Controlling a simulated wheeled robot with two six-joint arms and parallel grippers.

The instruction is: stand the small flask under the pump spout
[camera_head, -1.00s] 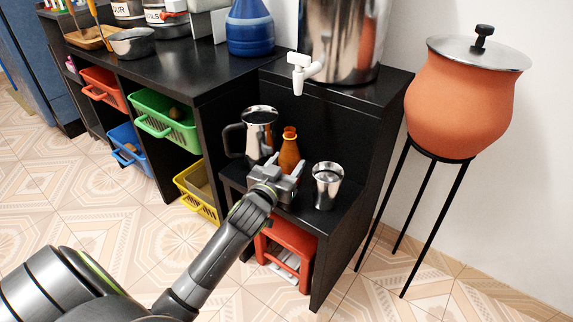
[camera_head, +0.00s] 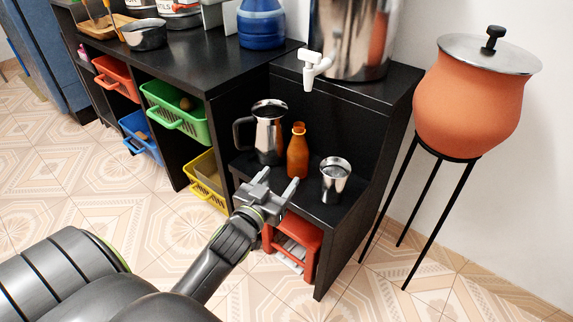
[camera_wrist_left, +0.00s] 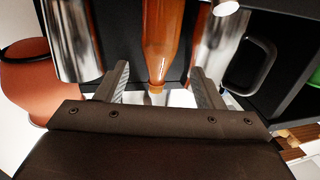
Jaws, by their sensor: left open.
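The small flask seems to be the orange-brown bottle (camera_head: 298,158), upright on the low black shelf between a steel jug (camera_head: 269,135) and a steel cup (camera_head: 334,180). The white spout (camera_head: 311,70) on the large steel dispenser (camera_head: 345,35) hangs above that shelf. My left gripper (camera_head: 278,178) is open and empty, just in front of the bottle. In the left wrist view the bottle (camera_wrist_left: 163,40) lies ahead between the open fingers (camera_wrist_left: 160,72), with no visible grip on it. My right gripper is not in view.
The jug and the cup stand close on either side of the bottle. A red stool (camera_head: 295,240) is under the shelf. A clay pot (camera_head: 470,95) on a tall black stand is at the right. The shelf's front right corner is bare.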

